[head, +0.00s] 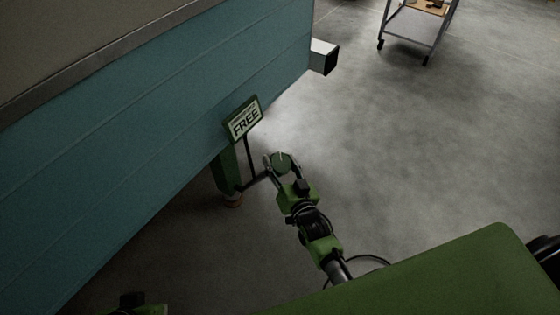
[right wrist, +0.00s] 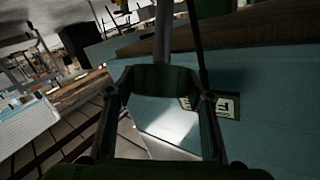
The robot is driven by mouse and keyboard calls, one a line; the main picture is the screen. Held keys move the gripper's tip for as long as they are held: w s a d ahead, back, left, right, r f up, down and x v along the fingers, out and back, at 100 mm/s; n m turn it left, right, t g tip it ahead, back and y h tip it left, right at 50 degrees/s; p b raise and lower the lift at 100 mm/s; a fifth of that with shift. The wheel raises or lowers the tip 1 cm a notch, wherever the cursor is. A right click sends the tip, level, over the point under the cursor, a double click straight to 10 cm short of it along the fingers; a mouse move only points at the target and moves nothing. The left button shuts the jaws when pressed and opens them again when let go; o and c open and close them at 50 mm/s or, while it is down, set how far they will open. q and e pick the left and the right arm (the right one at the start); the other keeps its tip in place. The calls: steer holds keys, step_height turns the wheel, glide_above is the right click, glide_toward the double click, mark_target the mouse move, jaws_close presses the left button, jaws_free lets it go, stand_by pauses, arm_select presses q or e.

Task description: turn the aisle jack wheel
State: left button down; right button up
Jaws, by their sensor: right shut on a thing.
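The aisle jack (head: 228,172) is a green post under the lower edge of the teal camper wall, with a reddish-brown foot. A thin dark shaft runs from it to the round dark green jack wheel (head: 283,161). My right gripper (head: 280,160) is shut on this wheel, one finger on either side. In the right wrist view the wheel (right wrist: 165,78) shows as a dark green band between the fingers, with a grey shaft beyond. A sign reading FREE (head: 243,120) stands beside the jack. A small part of my left gripper (head: 140,306) shows at the bottom edge; its fingers cannot be made out.
The teal camper wall (head: 120,150) fills the left side. A square metal beam end (head: 324,57) juts out from its far corner. A wheeled cart (head: 416,30) stands at the back right. The grey concrete floor (head: 430,140) between is clear.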

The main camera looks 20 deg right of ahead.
stand_by(0.4)
steer(key=o, duration=1.1)
steer(key=shift+o, duration=0.2)
steer(key=shift+s, duration=0.1)
steer(key=s+r, duration=0.1)
steer(key=s, duration=1)
steer(key=shift+s+d+r, duration=0.2)
steer(key=shift+s+d, duration=0.05)
steer(key=shift+s, duration=0.15)
